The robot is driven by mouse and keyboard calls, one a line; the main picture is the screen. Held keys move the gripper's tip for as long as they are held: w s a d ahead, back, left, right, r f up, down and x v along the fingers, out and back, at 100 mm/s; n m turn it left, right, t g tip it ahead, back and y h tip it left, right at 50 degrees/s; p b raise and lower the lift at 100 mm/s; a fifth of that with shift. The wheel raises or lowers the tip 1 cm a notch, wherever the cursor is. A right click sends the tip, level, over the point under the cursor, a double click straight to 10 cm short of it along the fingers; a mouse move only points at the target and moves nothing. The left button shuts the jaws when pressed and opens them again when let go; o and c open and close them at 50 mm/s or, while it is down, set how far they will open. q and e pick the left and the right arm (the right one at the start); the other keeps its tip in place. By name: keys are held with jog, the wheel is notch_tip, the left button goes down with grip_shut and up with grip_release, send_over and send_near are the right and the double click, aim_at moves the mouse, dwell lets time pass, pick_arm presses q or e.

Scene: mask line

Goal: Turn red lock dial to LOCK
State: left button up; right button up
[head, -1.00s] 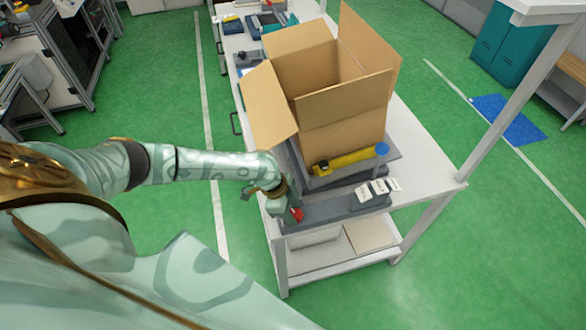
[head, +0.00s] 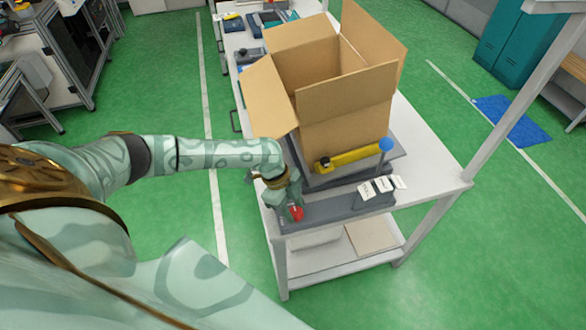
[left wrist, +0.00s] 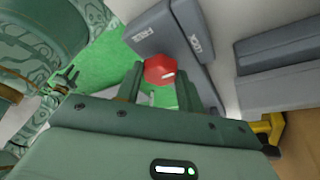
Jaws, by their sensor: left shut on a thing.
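The red lock dial (head: 297,213) is at the left front end of a dark grey panel (head: 325,208) on the white bench. In the left wrist view, the red dial (left wrist: 158,69) is faceted and has a short white mark on its right part. My left gripper (head: 288,203) is shut on the dial, with one finger on each side of it in the left wrist view. There, a LOCK label (left wrist: 196,44) is up and right of the dial. A second label (left wrist: 146,32), hard to read, is above it. My right gripper is not in view.
An open cardboard box (head: 345,110) stands on a grey platform behind the panel. A yellow bar (head: 352,158) and a blue round knob (head: 386,145) are in front of the box. White cards (head: 383,185) stand on the panel's right part. A bench post (head: 520,95) rises at right.

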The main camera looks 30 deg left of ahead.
pick_arm(q)
jog(key=shift+s, duration=0.1)
jog(key=o, duration=1)
jog(key=p+v, duration=0.2)
jog(key=v, duration=1.4)
jog(key=shift+r+p, duration=0.15)
jog(key=shift+p, duration=0.2)
